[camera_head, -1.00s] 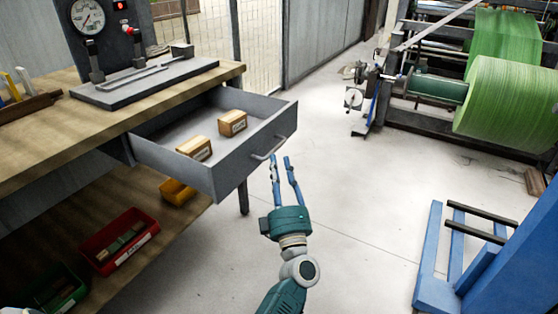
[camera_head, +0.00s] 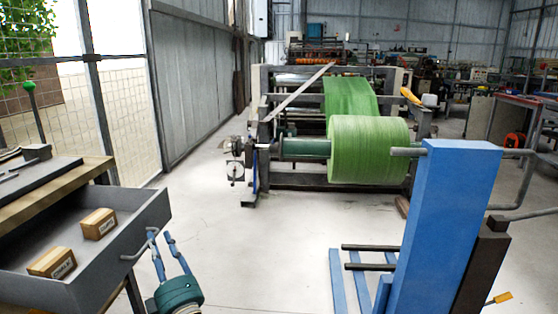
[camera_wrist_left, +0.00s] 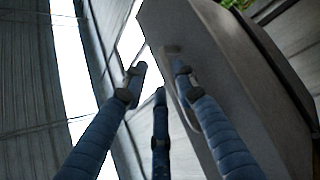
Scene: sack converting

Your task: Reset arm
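My left gripper (camera_head: 160,238) is at the lower left of the head view, just right of the handle (camera_head: 138,246) of an open grey drawer (camera_head: 150,222). Its blue fingers are spread with nothing between them. In the left wrist view the fingers of my left gripper (camera_wrist_left: 159,68) point toward the drawer front (camera_wrist_left: 215,60), and the handle is partly hidden behind the right finger. I cannot tell whether a finger touches it. My right gripper is not in view.
Two small labelled boxes (camera_head: 98,223) (camera_head: 52,262) lie in the drawer under a wooden bench top (camera_head: 60,200). A blue upright frame (camera_head: 440,220) stands at right. A machine with a green roll (camera_head: 368,150) is ahead. The floor between is clear.

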